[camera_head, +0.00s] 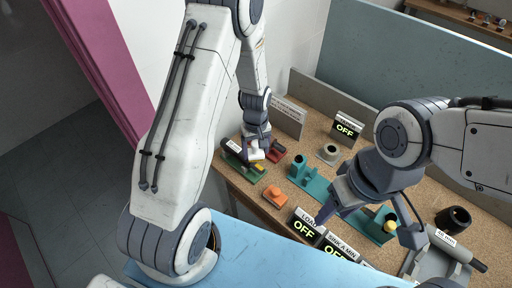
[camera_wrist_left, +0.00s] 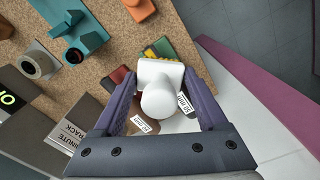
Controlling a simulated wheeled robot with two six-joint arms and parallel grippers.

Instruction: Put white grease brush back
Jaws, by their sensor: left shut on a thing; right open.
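The white grease brush (camera_wrist_left: 160,98) is between the two fingers of my left gripper (camera_wrist_left: 163,100), its round end toward the wrist camera. In the head view the brush (camera_head: 254,154) shows as a small white piece at the tips of my left gripper (camera_head: 256,146), near the back left edge of the bench. A green holder (camera_head: 236,171) and a red holder (camera_head: 277,153) are close by it. Whether the brush touches a holder cannot be told. My right gripper (camera_head: 378,214) is open, above the teal fixture at the right.
The cork-topped bench (camera_head: 270,189) carries a teal fixture (camera_head: 313,185), an orange piece (camera_head: 275,195), a grey ring (camera_head: 328,153), a black cup (camera_head: 453,219) and OFF displays (camera_head: 305,226). A light blue surface (camera_head: 270,258) lies in front. Small label plates stand near the holders.

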